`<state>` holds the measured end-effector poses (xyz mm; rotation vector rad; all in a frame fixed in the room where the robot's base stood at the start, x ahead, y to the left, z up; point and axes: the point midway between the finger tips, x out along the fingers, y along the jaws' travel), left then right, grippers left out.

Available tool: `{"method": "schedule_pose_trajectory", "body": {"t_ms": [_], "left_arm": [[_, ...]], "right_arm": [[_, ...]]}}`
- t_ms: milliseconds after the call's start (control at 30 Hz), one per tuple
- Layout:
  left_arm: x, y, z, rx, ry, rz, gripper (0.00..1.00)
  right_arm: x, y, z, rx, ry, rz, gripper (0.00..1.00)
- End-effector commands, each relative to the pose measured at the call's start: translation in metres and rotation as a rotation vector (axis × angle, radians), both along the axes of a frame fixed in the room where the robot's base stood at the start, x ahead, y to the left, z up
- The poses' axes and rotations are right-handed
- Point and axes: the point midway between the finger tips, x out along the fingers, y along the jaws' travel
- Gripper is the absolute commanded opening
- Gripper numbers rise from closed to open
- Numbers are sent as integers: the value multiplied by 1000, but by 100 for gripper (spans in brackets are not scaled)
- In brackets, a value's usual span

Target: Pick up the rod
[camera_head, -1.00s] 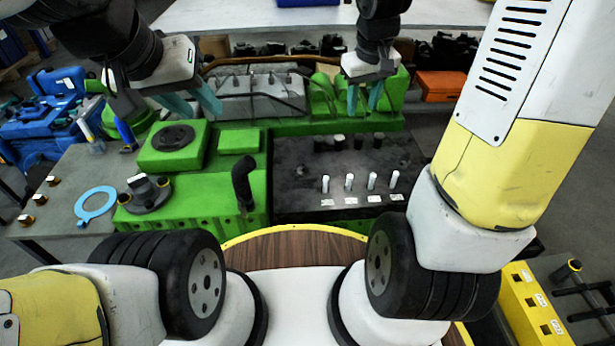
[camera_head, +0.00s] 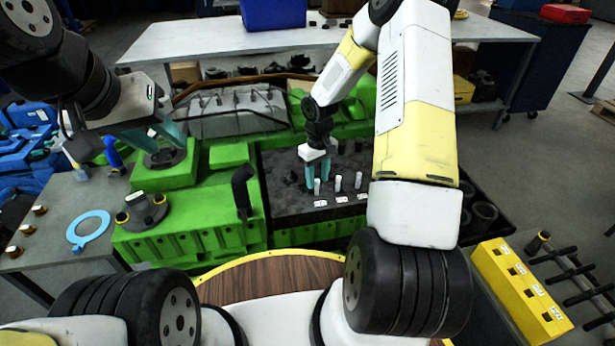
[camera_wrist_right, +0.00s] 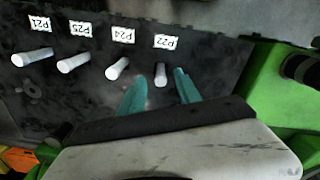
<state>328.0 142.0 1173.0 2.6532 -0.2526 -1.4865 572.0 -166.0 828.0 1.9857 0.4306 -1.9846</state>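Light, short rods stand in a dark plate (camera_head: 285,200). The head view shows the leftmost rod (camera_head: 317,187), a middle one (camera_head: 338,184) and a right one (camera_head: 358,181); my right arm may hide another. The right wrist view shows the rods labelled P22 (camera_wrist_right: 160,75), P24 (camera_wrist_right: 117,68), P25 (camera_wrist_right: 73,62) and P21 (camera_wrist_right: 32,57). My right gripper (camera_head: 317,176) is open, just above the leftmost rod. In the wrist view its fingertips (camera_wrist_right: 160,88) lie either side of the P22 rod; contact is not clear. My left gripper (camera_head: 163,142) is open and empty over a green block.
A green engine block (camera_head: 190,242) with a black elbow pipe (camera_head: 242,190) stands left of the plate. A blue ring (camera_head: 88,230) lies on the grey table. A yellow rack (camera_head: 515,290) stands at the right. A white table (camera_head: 190,45) is behind.

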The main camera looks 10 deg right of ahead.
Motion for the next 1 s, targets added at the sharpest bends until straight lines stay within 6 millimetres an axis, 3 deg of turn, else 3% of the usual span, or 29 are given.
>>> {"method": "schedule_pose_trajectory", "body": {"t_ms": [200,467,667,700,1000], "left_arm": [[0,0,0,0,0,0,36],[0,0,0,0,0,0,36],[0,0,0,0,0,0,36],[0,0,0,0,0,0,36],[0,0,0,0,0,0,36]], "right_arm": [[-1,2,-28,0,2,0,40],[-1,2,-30,0,0,0,40],[-1,2,-30,0,0,0,2],[-1,2,-30,0,0,0,0],[-1,2,-30,0,0,-1,0]]}}
